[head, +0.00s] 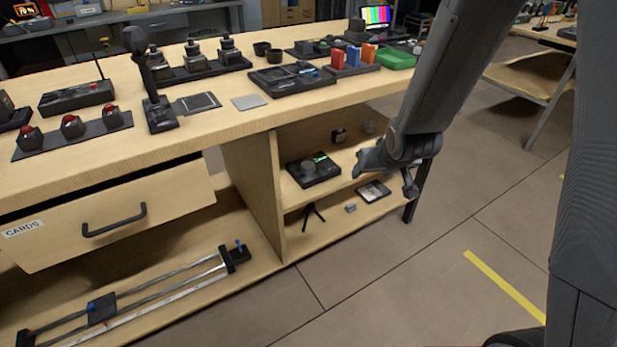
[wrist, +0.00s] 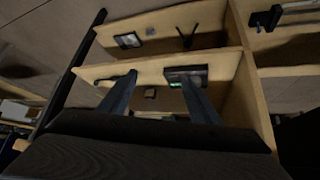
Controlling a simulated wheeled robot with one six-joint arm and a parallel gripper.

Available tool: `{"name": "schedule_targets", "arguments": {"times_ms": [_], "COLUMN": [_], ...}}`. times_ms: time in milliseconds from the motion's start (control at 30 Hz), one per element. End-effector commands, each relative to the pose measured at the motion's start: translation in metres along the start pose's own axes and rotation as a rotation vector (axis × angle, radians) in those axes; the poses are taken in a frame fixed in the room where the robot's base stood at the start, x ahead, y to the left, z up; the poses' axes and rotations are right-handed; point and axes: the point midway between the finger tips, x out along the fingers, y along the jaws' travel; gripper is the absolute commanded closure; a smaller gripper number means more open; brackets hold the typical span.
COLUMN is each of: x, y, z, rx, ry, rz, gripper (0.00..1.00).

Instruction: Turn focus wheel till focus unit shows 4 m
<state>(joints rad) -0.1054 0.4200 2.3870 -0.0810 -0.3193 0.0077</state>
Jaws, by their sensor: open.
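The focus unit (head: 300,180) is a dark flat box on the upper shelf under the bench. A round grey focus wheel (head: 309,168) sits on it, beside a small green-lit display (head: 320,157) whose reading is too small to make out. In the wrist view the focus unit (wrist: 190,70) shows upside down behind the right finger, which partly hides it; a bit of green shows below. My gripper (head: 385,174) is open and empty, right of the focus unit and apart from it. Its two fingers also show in the wrist view (wrist: 157,82), pointing toward the shelf.
A small dark block (head: 339,135) stands farther back on the same shelf. The lower shelf holds a small tripod (head: 313,214) and a flat framed device (head: 373,191). The benchtop (head: 290,118) overhangs the shelves; a drawer (head: 120,215) stands open at left. Floor right is clear.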

Motion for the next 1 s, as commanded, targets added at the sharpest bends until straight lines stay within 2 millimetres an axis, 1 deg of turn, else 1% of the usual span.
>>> {"name": "schedule_targets", "arguments": {"times_ms": [33,67,100,167,200,300,400,500,533,633,767,867,1000], "x": [0.042,0.059,0.080,0.110,0.128,0.166,0.192,0.208,0.210,0.215,0.217,0.221,0.232], "y": [-0.009,-0.014,-0.022,-0.035,-0.044,-0.068,-0.089,-0.104,-0.108,-0.117,-0.122,-0.125,-0.130], "z": [-0.002,-0.009,-0.016,-0.025,-0.030,-0.038,-0.039,-0.036,-0.036,-0.033,-0.034,-0.041,-0.058], "rx": [-0.020,-0.030,-0.044,-0.061,-0.071,-0.091,-0.101,-0.103,-0.103,-0.101,-0.099,-0.099,-0.099], "ry": [0.068,0.118,0.184,0.283,0.350,0.512,0.658,0.772,0.800,0.869,0.912,0.919,0.920], "rz": [-0.016,-0.025,-0.039,-0.061,-0.078,-0.123,-0.169,-0.205,-0.214,-0.236,-0.250,-0.252,-0.251], "gripper": [0.43,0.43,0.43,0.43,0.43,0.43,0.43,0.43,0.43,0.43,0.43,0.43,0.43]}}
